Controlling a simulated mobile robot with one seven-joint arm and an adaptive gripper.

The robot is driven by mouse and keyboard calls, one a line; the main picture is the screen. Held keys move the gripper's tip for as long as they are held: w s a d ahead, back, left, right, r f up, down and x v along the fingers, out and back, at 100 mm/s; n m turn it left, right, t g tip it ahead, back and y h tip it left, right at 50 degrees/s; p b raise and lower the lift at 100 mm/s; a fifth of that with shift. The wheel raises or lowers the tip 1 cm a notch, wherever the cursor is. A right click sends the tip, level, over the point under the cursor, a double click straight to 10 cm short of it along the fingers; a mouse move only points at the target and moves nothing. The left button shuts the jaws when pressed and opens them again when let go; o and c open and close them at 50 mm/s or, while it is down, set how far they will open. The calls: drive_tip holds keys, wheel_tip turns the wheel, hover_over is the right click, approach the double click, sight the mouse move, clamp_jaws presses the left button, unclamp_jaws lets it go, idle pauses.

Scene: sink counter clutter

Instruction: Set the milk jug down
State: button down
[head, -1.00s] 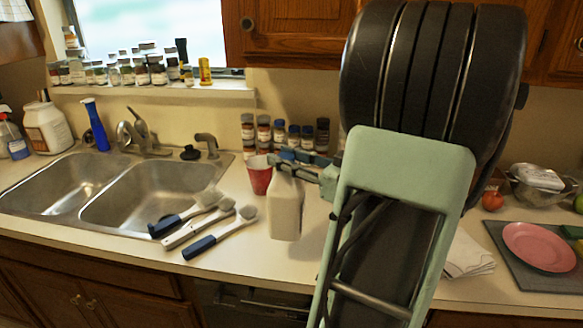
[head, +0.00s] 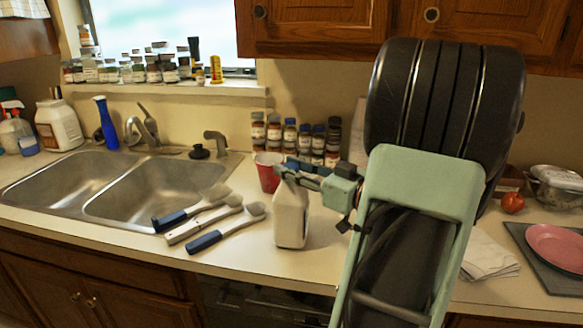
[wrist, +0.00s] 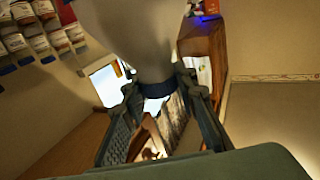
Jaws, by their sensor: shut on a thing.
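The milk jug (head: 291,218) is a white, upright container at the middle of the counter in the head view. My gripper (head: 296,174) is shut on its narrow top. In the wrist view the jug's pale body (wrist: 135,30) tapers to a neck with a dark blue band, and the two fingers of my gripper (wrist: 160,100) lie on either side of it. The jug's base is over the counter (head: 255,265); I cannot tell whether it touches it.
A red cup (head: 268,178) stands just behind the jug. Several brushes (head: 225,228) lie to its left beside the double sink (head: 160,192). Several spice jars (head: 290,135) line the back wall. A white cloth (head: 487,258) lies to the right. The counter before the jug is bare.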

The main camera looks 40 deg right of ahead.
drive_tip(key=shift+f, duration=0.25)
drive_tip(key=c, duration=2)
unclamp_jaws()
drive_tip(key=shift+f, duration=0.25)
drive_tip(key=o, duration=0.5)
drive_tip(key=shift+c, duration=0.2)
drive_tip(key=shift+r, duration=0.1)
drive_tip(key=shift+s+r, duration=0.1)
drive_tip(key=v, duration=1.2)
drive_tip(key=shift+w+d, duration=0.1)
drive_tip(key=shift+w, duration=0.1)
